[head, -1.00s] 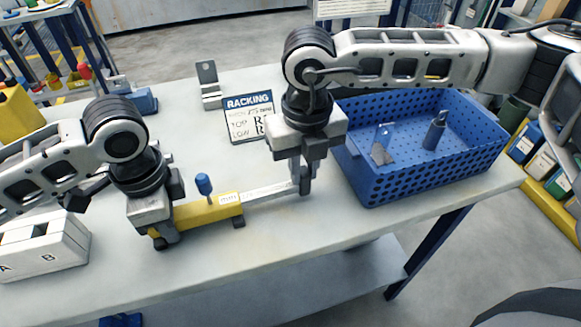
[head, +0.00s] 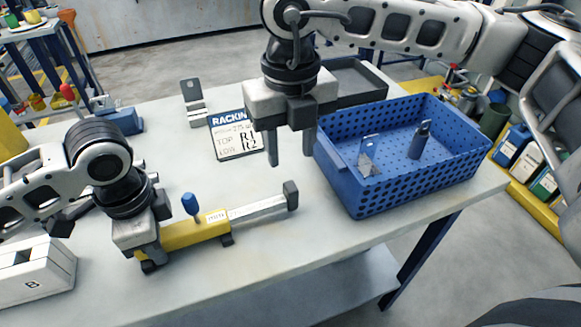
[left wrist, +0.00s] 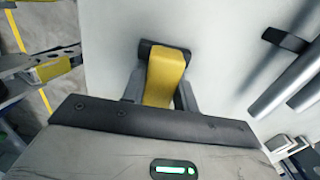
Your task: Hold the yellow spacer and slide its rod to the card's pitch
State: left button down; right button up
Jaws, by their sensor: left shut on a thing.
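The yellow spacer (head: 183,235) lies on the table with a blue knob (head: 190,204) on top and a small readout whose digits I cannot read surely. Its grey rod (head: 258,207) extends to the right and ends in a dark block (head: 291,195). My left gripper (head: 150,256) is shut on the spacer's left end; the left wrist view shows the yellow body (left wrist: 163,76) between the fingers. My right gripper (head: 290,150) is open and empty, raised above the table behind the rod's end.
A blue perforated crate (head: 425,188) holding a few small items stands at the right. A dark tray (head: 355,80) is behind it. A metal bracket (head: 193,102) stands left of the card. A white box marked B (head: 35,278) is at the left front.

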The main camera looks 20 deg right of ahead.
notch_tip(320, 180, up, 4)
dwell(0.5)
pick_arm(q)
jog(key=c, duration=1)
grip_release()
